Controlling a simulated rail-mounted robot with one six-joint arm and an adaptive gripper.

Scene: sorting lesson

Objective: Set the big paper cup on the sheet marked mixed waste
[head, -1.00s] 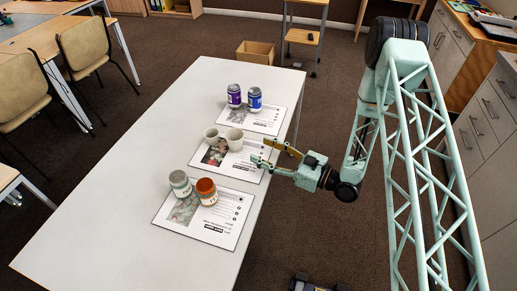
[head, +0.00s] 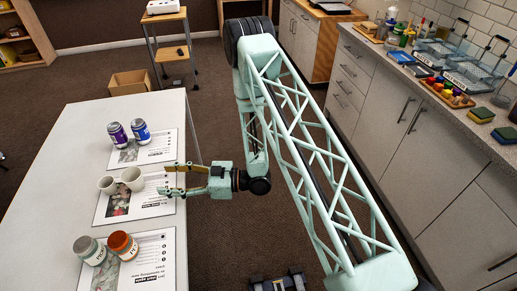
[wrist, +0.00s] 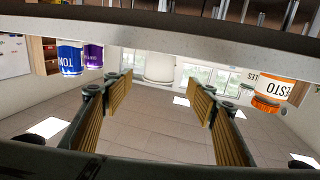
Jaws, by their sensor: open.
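Two pale paper cups stand side by side on the middle sheet (head: 110,211); the right one (head: 132,179) looks a little bigger than the left one (head: 107,185). My gripper (head: 165,180) is open and empty, over the right edge of that sheet, with its fingers towards the cups and apart from them. The wrist view, which is upside down, shows a pale cup (wrist: 159,68) ahead between the fingers. The far sheet (head: 160,148) and near sheet (head: 155,262) lie on either side. The sheets' headings are too small to read.
A purple jar (head: 117,134) and a blue jar (head: 140,131) stand on the far sheet. A grey-lidded jar (head: 89,250) and an orange jar (head: 123,245) stand on the near one. The white table (head: 50,190) is clear at left. A counter (head: 440,105) stands at right.

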